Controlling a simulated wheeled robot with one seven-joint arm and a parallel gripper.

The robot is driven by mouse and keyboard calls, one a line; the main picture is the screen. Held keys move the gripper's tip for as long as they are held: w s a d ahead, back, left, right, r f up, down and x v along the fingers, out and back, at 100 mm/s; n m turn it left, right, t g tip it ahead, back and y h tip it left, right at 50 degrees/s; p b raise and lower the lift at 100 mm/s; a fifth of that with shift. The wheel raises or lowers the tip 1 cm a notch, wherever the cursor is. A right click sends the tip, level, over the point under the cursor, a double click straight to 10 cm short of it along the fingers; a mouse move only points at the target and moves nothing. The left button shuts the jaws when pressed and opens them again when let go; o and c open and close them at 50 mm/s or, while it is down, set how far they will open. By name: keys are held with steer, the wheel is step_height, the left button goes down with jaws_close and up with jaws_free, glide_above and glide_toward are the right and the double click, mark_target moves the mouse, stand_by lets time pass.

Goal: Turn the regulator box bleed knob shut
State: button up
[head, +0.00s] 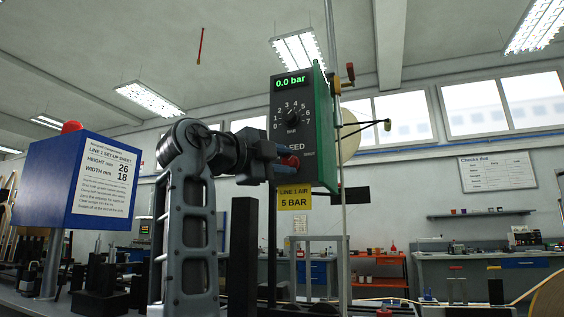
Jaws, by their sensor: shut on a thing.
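The regulator box (325,130) is a green box with a dark front panel, right of centre in the head view. Its green display (291,82) reads 0.0 bar, and a black pressure dial (292,116) with a numbered scale sits below it. The word BLEED is printed lower down, partly covered by my gripper. My gripper (285,162) reaches in from the left and is shut on the knob. The knob's exact angle is hidden.
A yellow sign (294,197) under the box reads LINE 1 AIR 5 BAR. A blue box (104,188) with a set-up sheet and a red dome stands at the left. A thin upright pole (336,100) runs beside the regulator box. Workbenches (470,270) stand behind at the right.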

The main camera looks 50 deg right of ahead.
stand_by(0.4)
steer(key=o, duration=1)
steer(key=shift+o, duration=0.2)
steer(key=a, duration=0.7)
steer(key=shift+w+a+f+p, duration=0.2)
steer(key=shift+a+f+p, duration=0.2)
steer(key=shift+f, duration=0.1)
